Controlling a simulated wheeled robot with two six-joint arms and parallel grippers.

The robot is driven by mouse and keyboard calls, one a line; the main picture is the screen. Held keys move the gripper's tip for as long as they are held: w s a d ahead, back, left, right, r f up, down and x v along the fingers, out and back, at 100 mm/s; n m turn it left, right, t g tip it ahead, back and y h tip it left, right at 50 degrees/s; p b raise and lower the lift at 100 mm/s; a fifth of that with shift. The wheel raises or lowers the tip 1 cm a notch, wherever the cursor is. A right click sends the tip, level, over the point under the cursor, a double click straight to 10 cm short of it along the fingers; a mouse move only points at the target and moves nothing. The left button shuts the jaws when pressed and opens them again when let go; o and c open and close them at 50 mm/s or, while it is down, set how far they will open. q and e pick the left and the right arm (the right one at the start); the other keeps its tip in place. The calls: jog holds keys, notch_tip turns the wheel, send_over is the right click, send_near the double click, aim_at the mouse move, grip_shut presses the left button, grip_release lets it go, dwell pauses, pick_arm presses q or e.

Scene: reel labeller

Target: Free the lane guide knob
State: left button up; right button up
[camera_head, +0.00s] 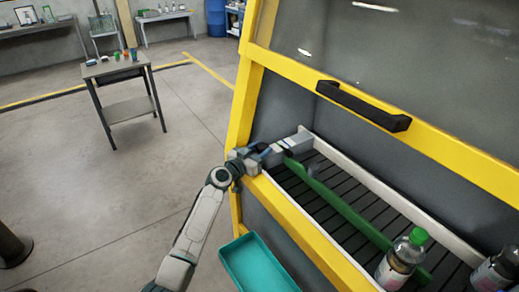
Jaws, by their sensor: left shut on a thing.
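The lane guide is a long green rail (345,208) that runs along the slatted lane bed (312,203), from its far left end toward the bottle at the near right. My left gripper (268,151) is at the far left end of the lane, by the end of the green rail. It is shut on the lane guide knob there, which the fingers mostly hide. A grey block (299,141) sits just beyond the gripper. My right gripper is not in view.
A yellow machine frame (300,225) borders the lane, with a raised clear cover and black handle (362,106) above. A green-capped bottle (401,262) stands in the lane, another bottle (495,272) at right. A teal tray (258,265) is below. The floor left is open, with a small table (115,68).

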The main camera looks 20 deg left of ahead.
pick_arm(q)
jog(key=shift+d+n+t+y+p, duration=0.1)
jog(key=shift+n+t+y+p, duration=0.2)
jog(key=shift+n+y+p, duration=0.45)
jog(key=shift+b, duration=0.3)
jog(key=o, duration=0.7)
jog(key=shift+s, duration=0.1)
jog(key=b+v, duration=0.2)
jog(key=v, duration=0.8)
jog(key=shift+s, duration=0.4)
